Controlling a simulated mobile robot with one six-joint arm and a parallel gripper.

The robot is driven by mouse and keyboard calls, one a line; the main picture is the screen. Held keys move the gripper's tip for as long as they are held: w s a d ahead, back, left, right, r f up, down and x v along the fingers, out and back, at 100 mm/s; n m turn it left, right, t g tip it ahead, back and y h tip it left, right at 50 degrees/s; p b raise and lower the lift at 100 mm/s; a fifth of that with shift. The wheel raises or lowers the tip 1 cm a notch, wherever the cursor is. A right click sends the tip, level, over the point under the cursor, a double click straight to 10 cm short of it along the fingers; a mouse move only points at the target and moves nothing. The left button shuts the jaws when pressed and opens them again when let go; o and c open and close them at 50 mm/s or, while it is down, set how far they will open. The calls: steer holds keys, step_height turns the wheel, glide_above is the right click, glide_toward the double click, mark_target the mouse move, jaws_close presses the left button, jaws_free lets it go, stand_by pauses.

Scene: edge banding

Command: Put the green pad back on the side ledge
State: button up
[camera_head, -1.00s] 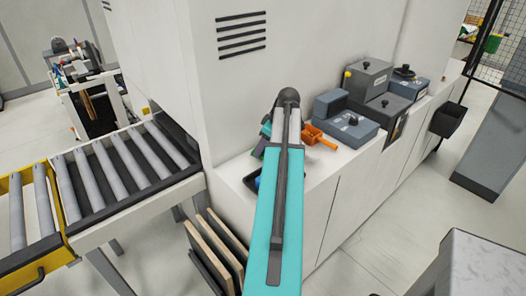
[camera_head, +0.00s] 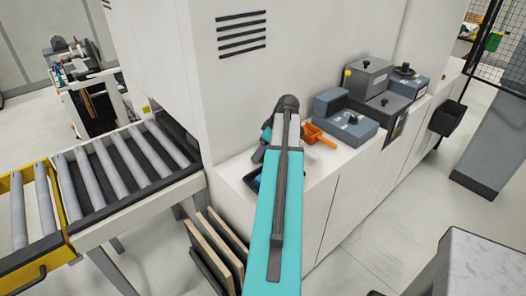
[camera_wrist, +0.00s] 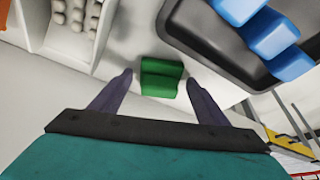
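The green pad (camera_wrist: 160,77) shows in the wrist view, lying on a pale surface beside a black tray. It has a groove across its middle. My gripper (camera_wrist: 160,79) is open, with its two dark purple fingers apart on either side of the pad. A gap shows between each fingertip and the pad. I cannot tell how high the fingertips are above the surface. In the head view my teal arm reaches over the white side ledge (camera_head: 228,170) and hides the pad and most of the gripper.
The black tray (camera_wrist: 188,38) with blue blocks (camera_wrist: 275,36) is close on the right in the wrist view. A pale compartment with grey knobbed parts (camera_wrist: 76,14) is at upper left. In the head view an orange item (camera_head: 317,135) and grey control boxes (camera_head: 347,126) stand on the ledge.

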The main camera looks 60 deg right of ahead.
steer(key=shift+r, duration=0.25)
steer(key=b+v, duration=0.3)
steer(key=v, duration=0.8)
steer(key=shift+r, duration=0.4)
steer(key=shift+s, duration=0.15)
stand_by(0.8)
